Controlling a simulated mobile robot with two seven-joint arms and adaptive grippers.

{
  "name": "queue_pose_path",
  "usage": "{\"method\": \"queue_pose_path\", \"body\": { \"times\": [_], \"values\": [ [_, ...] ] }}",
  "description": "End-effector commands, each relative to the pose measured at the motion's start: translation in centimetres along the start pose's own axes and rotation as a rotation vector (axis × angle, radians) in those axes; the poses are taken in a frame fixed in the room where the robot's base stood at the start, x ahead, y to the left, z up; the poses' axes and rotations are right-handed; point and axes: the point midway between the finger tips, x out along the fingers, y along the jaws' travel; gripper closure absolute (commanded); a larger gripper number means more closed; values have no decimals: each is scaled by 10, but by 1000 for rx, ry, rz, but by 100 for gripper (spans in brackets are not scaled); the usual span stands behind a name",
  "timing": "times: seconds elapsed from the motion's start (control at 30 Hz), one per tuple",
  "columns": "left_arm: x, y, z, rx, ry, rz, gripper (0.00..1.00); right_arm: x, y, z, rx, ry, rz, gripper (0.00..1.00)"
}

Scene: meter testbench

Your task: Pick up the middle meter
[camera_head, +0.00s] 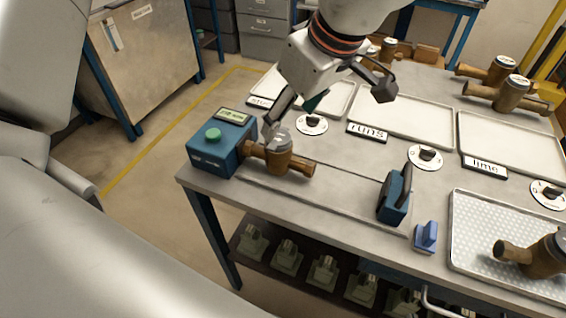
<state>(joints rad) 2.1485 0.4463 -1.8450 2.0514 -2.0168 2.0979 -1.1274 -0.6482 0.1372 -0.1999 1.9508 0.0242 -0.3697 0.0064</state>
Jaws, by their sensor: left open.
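A brass meter with a grey cap (279,154) lies at the front left of the bench, its left end against the blue test box (221,143). My left gripper (327,108) is open and empty, above and behind this meter. One finger is near its cap; I cannot tell whether they touch. Two more brass meters, (499,70) and (512,93), stand at the back right. Another meter (545,256) lies in the front right tray, cut by the picture edge. Brass parts (375,53) show behind the gripper, partly hidden. Which meter is the middle one is unclear.
White trays (405,110) with labels and round dials line the bench behind. A blue clamp (395,195) and a small blue block (426,236) stand right of the meter. The dimpled tray (470,197) is at front right. Bench between meter and clamp is clear.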

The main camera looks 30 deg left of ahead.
Motion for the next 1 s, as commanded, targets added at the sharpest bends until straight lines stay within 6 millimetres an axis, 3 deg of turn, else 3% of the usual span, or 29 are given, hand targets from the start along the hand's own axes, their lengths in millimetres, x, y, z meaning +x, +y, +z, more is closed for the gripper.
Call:
{"method": "queue_pose_path", "body": {
  "times": [0.03, 0.13, 0.27, 0.4, 0.6, 0.83, 1.0],
  "values": [
    [18, 1, 7, 4, -4, -11, 38, 4, -7, 17, 2, -12, -10, 100],
    [27, 1, 11, 7, -7, -17, 38, 6, -15, 25, 5, -18, -22, 100],
    [35, 1, 12, 8, -8, -20, 38, 8, -15, 19, 5, -6, -22, 100],
    [55, 0, 12, 8, -8, -22, 38, 9, -12, 13, 3, 7, -17, 100],
    [85, 0, 12, 7, -8, -20, 38, 11, -10, 16, 0, 4, -13, 100],
    [100, 0, 12, 7, -7, -18, 38, 11, -9, 17, -3, 1, -11, 100],
    [124, 2, 15, 8, -9, -22, 38, 12, -9, 19, -3, -1, -11, 100]
  ]
}}
